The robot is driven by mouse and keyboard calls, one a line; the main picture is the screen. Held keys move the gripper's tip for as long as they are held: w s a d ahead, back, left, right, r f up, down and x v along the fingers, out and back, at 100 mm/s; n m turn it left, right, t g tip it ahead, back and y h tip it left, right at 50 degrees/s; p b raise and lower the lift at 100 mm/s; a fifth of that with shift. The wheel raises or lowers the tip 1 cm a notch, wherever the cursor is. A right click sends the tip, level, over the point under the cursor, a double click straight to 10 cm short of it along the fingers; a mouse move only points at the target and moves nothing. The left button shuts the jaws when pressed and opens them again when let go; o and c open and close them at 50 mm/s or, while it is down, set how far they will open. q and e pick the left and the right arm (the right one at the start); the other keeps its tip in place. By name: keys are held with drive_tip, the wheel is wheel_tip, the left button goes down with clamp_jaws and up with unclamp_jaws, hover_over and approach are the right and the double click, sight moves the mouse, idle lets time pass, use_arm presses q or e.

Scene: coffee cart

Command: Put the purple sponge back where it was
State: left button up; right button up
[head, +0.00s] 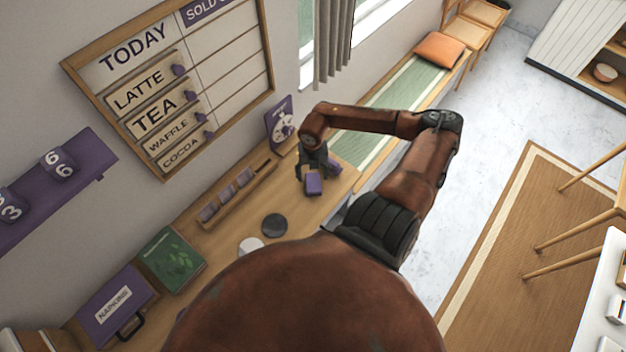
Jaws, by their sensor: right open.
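My right gripper (314,164) is open and points down over the far end of the wooden counter (300,225). A small purple block (314,184), which looks like the purple sponge, sits at its fingertips on the near side. Another bit of purple (333,168) shows just to the right of the fingers; I cannot tell what it is. The dark fingers partly hide this spot, so I cannot tell whether they touch the block. My left gripper is not in view.
A wooden rack (232,193) with purple pieces runs along the wall side. A purple dial sign (281,122) stands behind the gripper. A dark disc (274,225), a white disc (250,246), a green box (172,260) and a purple napkin box (115,304) are on the counter.

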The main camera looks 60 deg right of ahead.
sight(313, 182)
wheel_tip(313, 182, up, 8)
drive_tip(key=shift+f+b, duration=0.25)
drive_tip(key=shift+b, duration=0.1)
